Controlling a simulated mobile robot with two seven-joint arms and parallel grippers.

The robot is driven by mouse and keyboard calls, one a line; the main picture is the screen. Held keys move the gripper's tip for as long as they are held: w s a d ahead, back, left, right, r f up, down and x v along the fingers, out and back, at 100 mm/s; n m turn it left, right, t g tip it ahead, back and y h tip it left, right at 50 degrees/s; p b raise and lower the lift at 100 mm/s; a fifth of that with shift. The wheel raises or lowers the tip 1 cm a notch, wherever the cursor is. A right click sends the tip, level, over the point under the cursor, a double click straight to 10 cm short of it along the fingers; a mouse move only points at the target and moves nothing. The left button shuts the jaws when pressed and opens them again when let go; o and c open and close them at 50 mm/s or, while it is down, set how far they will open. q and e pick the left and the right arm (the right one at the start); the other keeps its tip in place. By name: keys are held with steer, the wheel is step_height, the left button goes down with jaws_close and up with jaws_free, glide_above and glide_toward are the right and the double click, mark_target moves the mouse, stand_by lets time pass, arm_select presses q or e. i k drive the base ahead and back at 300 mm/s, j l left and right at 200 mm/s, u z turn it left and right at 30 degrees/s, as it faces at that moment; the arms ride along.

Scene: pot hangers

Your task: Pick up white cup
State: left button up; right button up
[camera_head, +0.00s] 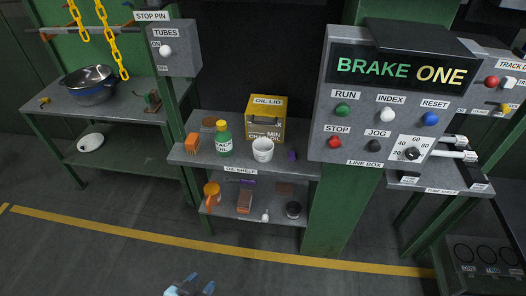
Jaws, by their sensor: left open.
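The white cup (263,149) stands upright on the upper oil shelf (190,157), to the right of a green bottle (224,138) and in front of a yellow oil lid box (266,116). It looks uncovered from the front. My left gripper (190,287) shows at the bottom edge of the view, low over the floor and well short of the shelf. It is open, and no object shows between its fingers. Its arm is cut off by the frame. My right gripper does not show.
An orange item (192,143) and a small purple item (292,155) also stand on the upper shelf. The lower shelf holds several small things, such as an orange pitcher (212,195). The line box panel (390,100) juts out at the right. The floor before the shelf is clear.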

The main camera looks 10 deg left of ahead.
mark_target(263, 147)
steer(key=i+j, duration=0.15)
steer(key=j, duration=0.3)
steer(key=i+j+z, duration=0.15)
steer(key=j, duration=0.3)
steer(key=i+j, duration=0.1)
steer(key=j, duration=0.35)
steer(key=i+j+z, duration=0.15)
steer(key=j, duration=0.3)
steer(key=i+j, duration=0.1)
steer(key=j, duration=0.35)
steer(key=i+j, duration=0.15)
steer(key=j, duration=0.2)
steer(key=i+j+z, duration=0.15)
steer(key=j, duration=0.2)
steer(key=i+j, duration=0.2)
steer(key=j, duration=0.15)
steer(key=i+j+z, duration=0.1)
steer(key=i+j, duration=0.1)
steer(key=i, duration=0.05)
